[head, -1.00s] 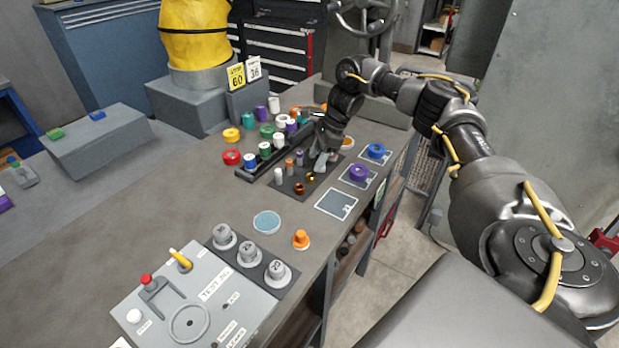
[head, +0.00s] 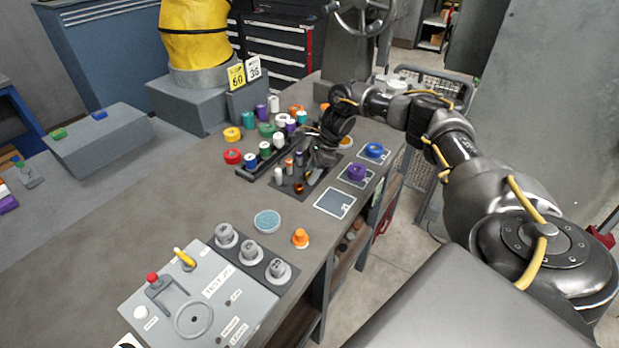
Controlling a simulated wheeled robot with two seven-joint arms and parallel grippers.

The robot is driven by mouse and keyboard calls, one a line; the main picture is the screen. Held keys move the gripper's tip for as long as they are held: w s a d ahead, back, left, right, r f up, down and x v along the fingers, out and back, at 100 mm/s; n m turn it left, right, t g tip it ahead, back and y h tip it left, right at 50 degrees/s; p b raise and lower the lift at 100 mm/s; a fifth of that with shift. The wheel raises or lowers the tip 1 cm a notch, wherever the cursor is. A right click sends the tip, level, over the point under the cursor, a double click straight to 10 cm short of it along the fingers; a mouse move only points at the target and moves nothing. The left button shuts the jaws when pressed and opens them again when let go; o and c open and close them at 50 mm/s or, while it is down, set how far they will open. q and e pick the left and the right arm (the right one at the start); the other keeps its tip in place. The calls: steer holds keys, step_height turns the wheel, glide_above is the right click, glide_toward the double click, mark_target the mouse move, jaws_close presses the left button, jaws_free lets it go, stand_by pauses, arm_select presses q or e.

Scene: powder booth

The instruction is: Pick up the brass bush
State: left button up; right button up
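A dark mat (head: 290,186) on the bench holds several small bushes. A copper-brown bush (head: 298,188) stands near its front corner. The brass bush is mostly or fully hidden behind my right gripper (head: 312,172), whose fingers point down over the mat just behind the copper-brown one. The fingers are too small and overlapped to show whether they are open or touch the bush. A white bush (head: 278,175) and an orange one (head: 289,166) stand left of the gripper. My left gripper is out of view.
A dark rack (head: 262,170) with coloured rolls lies left of the mat. Square pads with a purple ring (head: 357,172) and a blue ring (head: 375,150) lie to the right. An empty pad (head: 335,203), blue disc (head: 267,222) and orange plug (head: 300,238) are in front.

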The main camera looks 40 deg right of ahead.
steer(key=c, duration=0.7)
steer(key=shift+o, duration=0.2)
steer(key=shift+r, duration=0.1)
